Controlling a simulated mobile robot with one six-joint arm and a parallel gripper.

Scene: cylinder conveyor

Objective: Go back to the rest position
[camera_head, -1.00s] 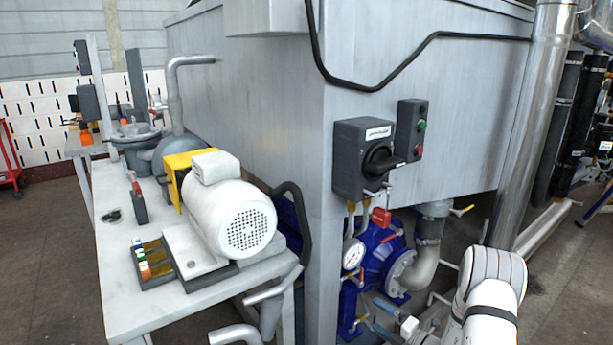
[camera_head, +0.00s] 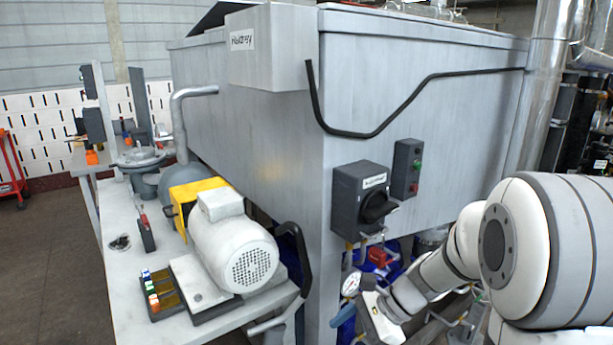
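My white and grey arm fills the lower right of the head view, and it bends down to the left. Its far end, my gripper (camera_head: 372,318), is low in front of the metal cabinet, close to a round pressure gauge (camera_head: 351,284). The fingers are small and partly cut off by the lower edge, so I cannot tell whether they are open or shut. I see no object clearly held.
A large grey metal cabinet (camera_head: 260,120) with a black rotary switch (camera_head: 372,205) and button box (camera_head: 407,168) stands ahead. At left, a white table (camera_head: 125,270) bears a motor (camera_head: 233,245) and a dark rack (camera_head: 165,305) with small coloured pieces. Open floor is at far left.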

